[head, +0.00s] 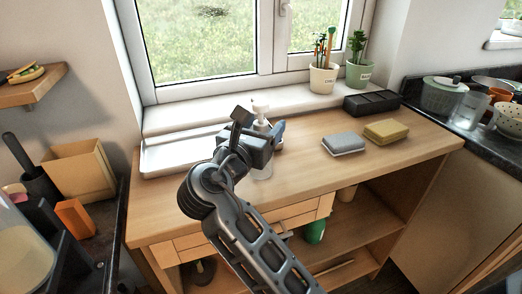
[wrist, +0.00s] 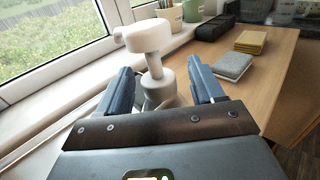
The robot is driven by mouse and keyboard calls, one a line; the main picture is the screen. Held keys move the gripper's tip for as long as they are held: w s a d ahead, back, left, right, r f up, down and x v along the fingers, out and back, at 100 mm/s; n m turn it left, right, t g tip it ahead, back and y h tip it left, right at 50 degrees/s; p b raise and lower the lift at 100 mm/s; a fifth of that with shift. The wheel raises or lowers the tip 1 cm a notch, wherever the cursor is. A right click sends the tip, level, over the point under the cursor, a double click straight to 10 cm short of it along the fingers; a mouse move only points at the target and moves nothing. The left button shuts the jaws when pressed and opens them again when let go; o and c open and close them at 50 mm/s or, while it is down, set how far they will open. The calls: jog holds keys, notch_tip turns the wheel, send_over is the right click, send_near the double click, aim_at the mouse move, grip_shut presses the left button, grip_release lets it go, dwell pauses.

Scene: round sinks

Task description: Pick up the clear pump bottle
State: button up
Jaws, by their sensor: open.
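The clear pump bottle (head: 262,172) stands upright on the wooden counter near the window, with a white pump top. My gripper hides much of its body in the head view. In the wrist view its white pump head (wrist: 146,36) and neck rise between the two blue-grey fingers. My gripper (head: 261,123) is open, with one finger on each side of the bottle. In the wrist view my gripper (wrist: 160,78) shows a gap at the right finger; contact at the left finger is unclear.
A white tray (head: 165,157) lies left of the bottle by the sill. A grey sponge (head: 343,143), a yellow sponge (head: 386,132) and a black box (head: 371,103) lie to the right. Potted plants (head: 358,75) stand on the sill. The front right counter is clear.

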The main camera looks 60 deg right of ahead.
jog(key=shift+w+d, duration=0.15)
jog(key=shift+d, duration=0.45)
jog(key=shift+c, duration=0.5)
grip_shut()
